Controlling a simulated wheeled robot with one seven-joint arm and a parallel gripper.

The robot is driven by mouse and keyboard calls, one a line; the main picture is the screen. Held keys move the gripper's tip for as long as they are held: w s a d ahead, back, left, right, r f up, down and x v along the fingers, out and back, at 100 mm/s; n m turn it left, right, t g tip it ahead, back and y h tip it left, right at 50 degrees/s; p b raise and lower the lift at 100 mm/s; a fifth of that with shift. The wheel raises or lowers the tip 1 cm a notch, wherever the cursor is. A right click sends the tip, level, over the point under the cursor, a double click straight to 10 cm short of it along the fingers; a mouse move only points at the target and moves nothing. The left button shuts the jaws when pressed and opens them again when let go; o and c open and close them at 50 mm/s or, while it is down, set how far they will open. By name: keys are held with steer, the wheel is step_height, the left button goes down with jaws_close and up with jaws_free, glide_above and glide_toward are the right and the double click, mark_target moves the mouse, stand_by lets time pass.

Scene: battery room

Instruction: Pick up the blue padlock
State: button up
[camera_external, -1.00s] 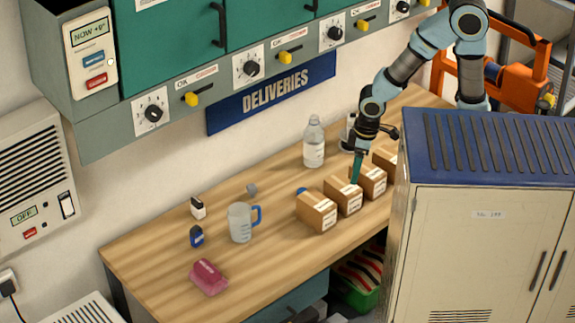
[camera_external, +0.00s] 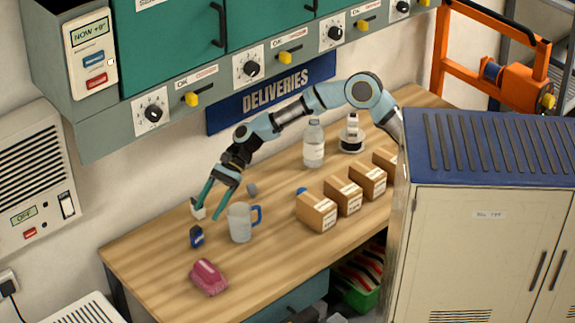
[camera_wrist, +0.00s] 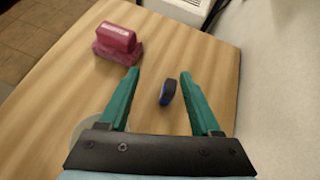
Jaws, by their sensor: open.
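In the wrist view the blue padlock (camera_wrist: 167,93) appears between the two finger lines, nearer the right finger. My gripper (camera_external: 208,211) has teal fingers spread apart and empty. It hangs above the bench, beyond the blue padlock in the external view, and not touching it. The wrist view also shows my gripper (camera_wrist: 160,73) open.
A measuring jug with blue handle (camera_external: 240,224) stands just right of the padlock. A pink block-shaped item (camera_external: 209,278) lies in front. Boxes (camera_external: 317,213) and a bottle (camera_external: 314,145) stand further right.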

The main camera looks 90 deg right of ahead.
steer(key=w+d+m, duration=0.2)
steer(key=p, duration=0.1)
glide_toward(192, 241)
steer(key=shift+w+a+f+t+y, duration=0.2)
steer(key=shift+w+a+f, duration=0.1)
steer(key=shift+a+f, duration=0.25)
steer(key=shift+w+a+f+t+y, duration=0.2)
steer(key=shift+w+a+f, duration=0.05)
steer(key=shift+a+f, duration=0.25)
steer(key=shift+p+x, duration=0.45)
steer(key=shift+x, duration=0.65)
steer(key=shift+p+x, duration=0.7)
steer(key=shift+x, duration=2.05)
steer(key=shift+d+f, duration=0.1)
steer(key=shift+f, duration=0.05)
steer(key=shift+c, duration=0.4)
jaws_close()
